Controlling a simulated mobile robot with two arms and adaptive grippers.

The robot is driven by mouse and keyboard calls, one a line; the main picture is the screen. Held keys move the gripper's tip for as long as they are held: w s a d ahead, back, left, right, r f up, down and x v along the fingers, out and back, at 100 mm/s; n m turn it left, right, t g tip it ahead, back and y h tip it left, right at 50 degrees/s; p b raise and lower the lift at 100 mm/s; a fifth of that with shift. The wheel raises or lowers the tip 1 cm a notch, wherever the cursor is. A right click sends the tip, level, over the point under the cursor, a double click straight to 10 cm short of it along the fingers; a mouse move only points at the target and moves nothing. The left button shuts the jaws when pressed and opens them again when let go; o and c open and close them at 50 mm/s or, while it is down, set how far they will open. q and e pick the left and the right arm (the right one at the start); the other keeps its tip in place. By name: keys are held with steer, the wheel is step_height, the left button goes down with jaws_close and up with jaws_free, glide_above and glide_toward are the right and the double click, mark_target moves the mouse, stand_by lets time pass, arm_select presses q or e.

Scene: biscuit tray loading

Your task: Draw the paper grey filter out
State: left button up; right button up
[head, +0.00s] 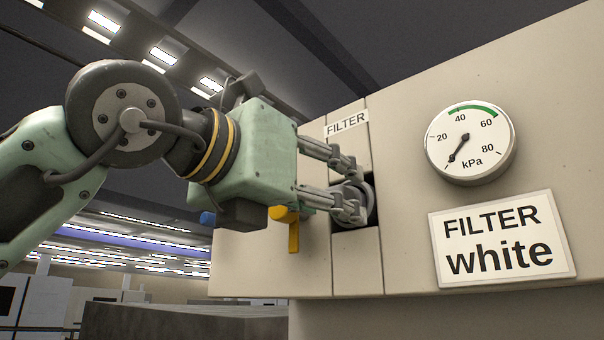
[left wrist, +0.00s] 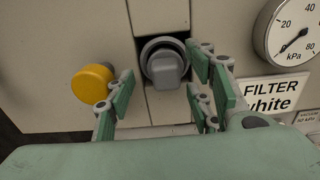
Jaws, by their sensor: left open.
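The grey filter (left wrist: 165,66) is a round plug with a raised grip bar, seated in a dark recess in the beige machine front. In the head view only its right part (head: 371,203) shows behind my fingers. My left gripper (head: 350,187) is in front of the recess with its fingers spread and empty. In the left wrist view one finger is at the filter's lower left and two are at its right. I cannot tell whether any finger touches it. My right gripper is not in view.
A "FILTER" label (head: 347,122) is above the recess. A pressure gauge (head: 469,142), its needle pointing lower left, and a "FILTER white" sign (head: 502,237) are to the right. A yellow knob (left wrist: 92,83) sticks out left of the filter, close to my left finger.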

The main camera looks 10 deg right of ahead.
arm_select(q)
steer(key=shift+p+x, duration=0.3)
steer(key=shift+x, duration=0.65)
steer(key=shift+a, duration=0.1)
steer(key=c, duration=1.2)
